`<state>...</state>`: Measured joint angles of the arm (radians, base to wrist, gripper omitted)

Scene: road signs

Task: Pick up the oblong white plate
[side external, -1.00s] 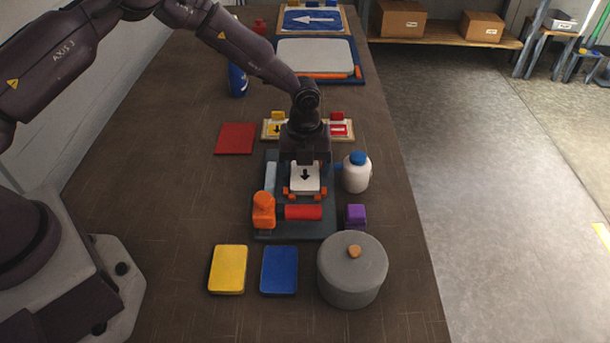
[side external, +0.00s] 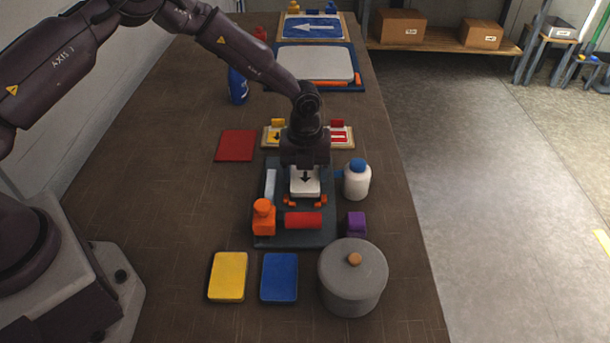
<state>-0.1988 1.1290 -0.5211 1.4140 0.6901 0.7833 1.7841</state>
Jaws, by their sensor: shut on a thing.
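The oblong white plate (side external: 304,187) bears a black arrow that points towards the front edge of the picture. My gripper (side external: 305,168) points down and is shut on the far part of the plate, hiding that end and the fingertips. The plate is over a dark grey base (side external: 262,222), between and just behind two small orange holders (side external: 290,201). It looks a little raised from them, though the gap beneath is hard to see.
A white bottle with a blue cap (side external: 357,180) stands close right. An orange bottle (side external: 264,217) and a red cylinder (side external: 303,220) are in front, with a purple block (side external: 356,224) and a grey lidded pot (side external: 352,280) nearby.

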